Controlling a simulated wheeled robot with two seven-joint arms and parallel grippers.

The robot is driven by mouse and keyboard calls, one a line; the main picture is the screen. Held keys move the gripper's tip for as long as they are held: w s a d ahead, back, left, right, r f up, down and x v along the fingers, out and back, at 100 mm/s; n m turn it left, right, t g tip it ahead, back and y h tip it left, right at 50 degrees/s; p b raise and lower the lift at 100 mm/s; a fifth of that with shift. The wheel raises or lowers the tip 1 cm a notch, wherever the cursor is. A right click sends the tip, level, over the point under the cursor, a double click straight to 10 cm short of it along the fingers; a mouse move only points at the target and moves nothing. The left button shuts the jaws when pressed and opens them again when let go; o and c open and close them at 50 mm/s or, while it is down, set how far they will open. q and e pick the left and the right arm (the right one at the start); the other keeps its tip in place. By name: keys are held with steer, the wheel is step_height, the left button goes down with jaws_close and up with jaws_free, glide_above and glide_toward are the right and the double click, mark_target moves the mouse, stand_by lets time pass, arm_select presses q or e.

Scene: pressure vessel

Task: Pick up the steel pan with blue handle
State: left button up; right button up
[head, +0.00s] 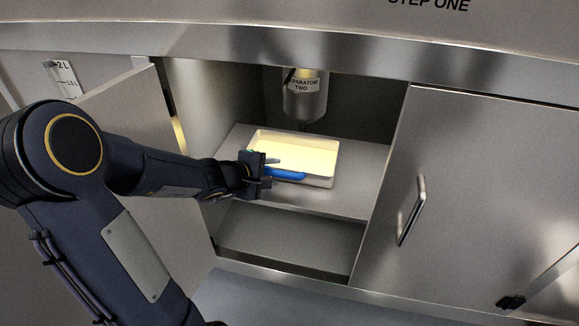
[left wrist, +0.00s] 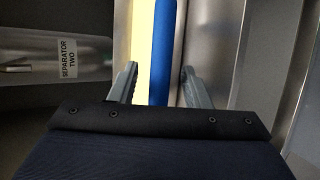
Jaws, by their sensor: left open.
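The steel pan (head: 318,150) stands on the upper shelf inside the open cabinet, with pale yellow contents filling it. Its blue handle (head: 286,174) runs along the front side and also shows in the left wrist view (left wrist: 161,50). My left gripper (head: 271,171) is at the left part of the handle. In the left wrist view, its two open fingers (left wrist: 159,86) lie on either side of the blue handle, with a gap to it. Part of the pan's front left is hidden behind the gripper. My right gripper is not in view.
A steel cylinder labelled "Separator Two" (head: 305,95) hangs above the back of the pan. The cabinet shelf (head: 340,203) has bare room in front and right. An open door (head: 118,103) stands left; a closed door with a handle (head: 411,211) is right.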

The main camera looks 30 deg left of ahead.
arm_select(q)
jaws_close()
steer(key=shift+r, duration=0.1)
stand_by(0.3)
